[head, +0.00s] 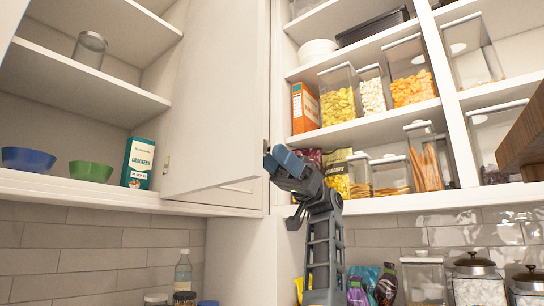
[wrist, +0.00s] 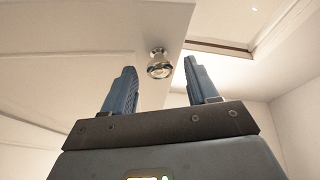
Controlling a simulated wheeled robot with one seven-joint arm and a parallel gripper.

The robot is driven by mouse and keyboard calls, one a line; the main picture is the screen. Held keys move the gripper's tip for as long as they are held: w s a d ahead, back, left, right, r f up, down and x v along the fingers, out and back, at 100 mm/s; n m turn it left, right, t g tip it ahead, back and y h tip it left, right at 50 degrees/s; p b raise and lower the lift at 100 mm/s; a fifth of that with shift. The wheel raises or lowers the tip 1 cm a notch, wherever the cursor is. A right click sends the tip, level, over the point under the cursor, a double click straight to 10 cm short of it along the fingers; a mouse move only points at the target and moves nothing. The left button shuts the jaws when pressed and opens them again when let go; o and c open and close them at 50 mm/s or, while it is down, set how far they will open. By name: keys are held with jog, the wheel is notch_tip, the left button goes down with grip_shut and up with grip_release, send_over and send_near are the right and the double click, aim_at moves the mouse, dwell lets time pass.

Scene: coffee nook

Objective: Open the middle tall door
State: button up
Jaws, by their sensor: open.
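A tall white door (head: 215,95) stands between the open shelves on the left and those on the right in the head view. It looks swung out at an angle, with the left cupboard's inside showing beside it. In the wrist view a white panelled door (wrist: 80,45) carries a round metal knob (wrist: 159,66) near its right edge. My gripper (head: 283,160) is beside the door's right edge. In the wrist view my gripper (wrist: 160,85) is open, with the knob showing beyond and between its blue fingertips. The fingers hold nothing; contact with the knob cannot be told.
Left shelves hold a blue bowl (head: 28,159), a green bowl (head: 91,171), a crackers box (head: 138,163) and a glass jar (head: 89,49). Right shelves hold several food containers (head: 339,95) and an orange box (head: 305,108) close to my arm. A wooden piece (head: 524,142) juts in at right.

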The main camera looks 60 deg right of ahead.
jog(key=v, duration=0.7)
jog(key=shift+d+b, duration=0.25)
jog(key=shift+b, duration=0.05)
jog(key=shift+f, duration=0.1)
jog(key=shift+s, duration=0.1)
